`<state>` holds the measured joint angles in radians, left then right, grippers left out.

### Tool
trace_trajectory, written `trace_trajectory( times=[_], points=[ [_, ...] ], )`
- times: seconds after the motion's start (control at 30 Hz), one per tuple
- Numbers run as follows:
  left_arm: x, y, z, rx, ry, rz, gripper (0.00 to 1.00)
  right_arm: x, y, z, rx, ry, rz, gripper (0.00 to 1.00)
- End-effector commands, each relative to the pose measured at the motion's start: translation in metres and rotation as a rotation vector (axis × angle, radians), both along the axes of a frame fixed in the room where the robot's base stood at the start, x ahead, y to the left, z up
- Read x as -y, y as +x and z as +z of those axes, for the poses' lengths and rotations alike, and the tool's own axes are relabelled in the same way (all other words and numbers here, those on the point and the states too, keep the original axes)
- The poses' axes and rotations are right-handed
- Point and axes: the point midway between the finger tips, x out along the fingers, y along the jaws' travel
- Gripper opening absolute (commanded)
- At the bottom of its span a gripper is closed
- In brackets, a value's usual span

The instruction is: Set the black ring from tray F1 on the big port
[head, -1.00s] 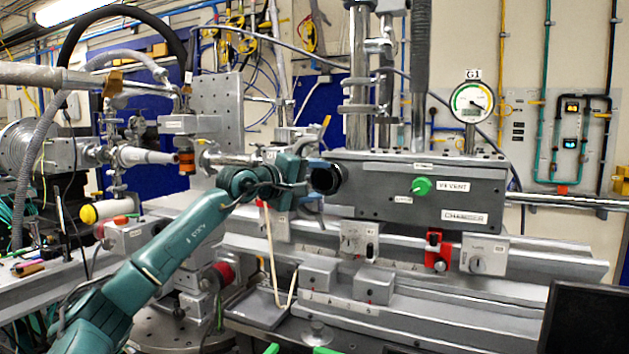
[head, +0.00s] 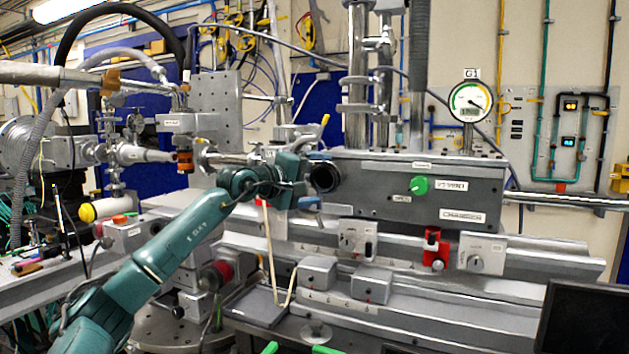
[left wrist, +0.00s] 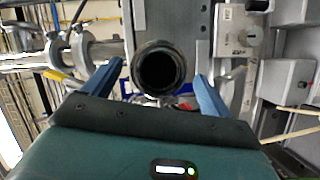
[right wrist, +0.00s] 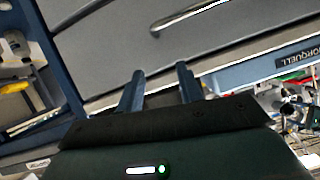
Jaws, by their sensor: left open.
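The big port (head: 327,178) is the dark round opening at the left end of the grey chamber (head: 420,190). In the left wrist view a black ring-shaped rim (left wrist: 139,66) surrounds its dark bore, facing the camera. I cannot tell for sure whether this rim is the loose black ring seated there or the port's own edge. My left gripper (head: 312,181) is open at the port. Its blue fingers (left wrist: 160,74) stand apart on both sides of the rim, with visible gaps. My right gripper (right wrist: 160,88) is open and empty near a grey panel. Tray F1 cannot be identified.
A green vent knob (head: 420,185) and the gauge G1 (head: 470,100) are on the chamber. Rails and grey blocks (head: 318,272) lie below it. A beam pipe (head: 225,158) points toward the port from the left. A dark monitor (head: 585,320) fills the lower right corner.

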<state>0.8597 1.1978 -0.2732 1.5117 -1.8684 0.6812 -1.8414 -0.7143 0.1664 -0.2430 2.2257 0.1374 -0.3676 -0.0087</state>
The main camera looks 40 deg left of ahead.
Motion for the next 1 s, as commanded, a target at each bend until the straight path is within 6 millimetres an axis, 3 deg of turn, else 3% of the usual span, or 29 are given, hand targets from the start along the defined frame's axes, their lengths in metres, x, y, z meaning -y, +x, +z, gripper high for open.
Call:
trace_trajectory(
  times=[0.27,0.33,0.43,0.8,1.0],
  points=[
    [0.0,0.0,0.0,-0.001,0.0,0.0,0.84,-0.001,-0.001,-0.002,-0.01,0.003,0.002,0.36],
    [0.0,-0.001,-0.001,-0.001,0.001,0.0,0.84,-0.003,-0.001,-0.013,-0.038,0.002,0.01,0.36],
    [-0.003,-0.019,-0.003,-0.001,0.007,0.004,0.84,-0.003,0.002,-0.027,-0.032,-0.006,0.01,0.36],
    [-0.006,-0.081,-0.001,-0.003,0.009,0.003,0.84,0.018,-0.011,-0.011,0.142,-0.017,-0.034,0.36],
    [-0.008,-0.104,0.003,0.001,0.003,0.004,0.84,0.014,-0.008,-0.029,0.176,-0.064,-0.002,0.36]
  ],
)
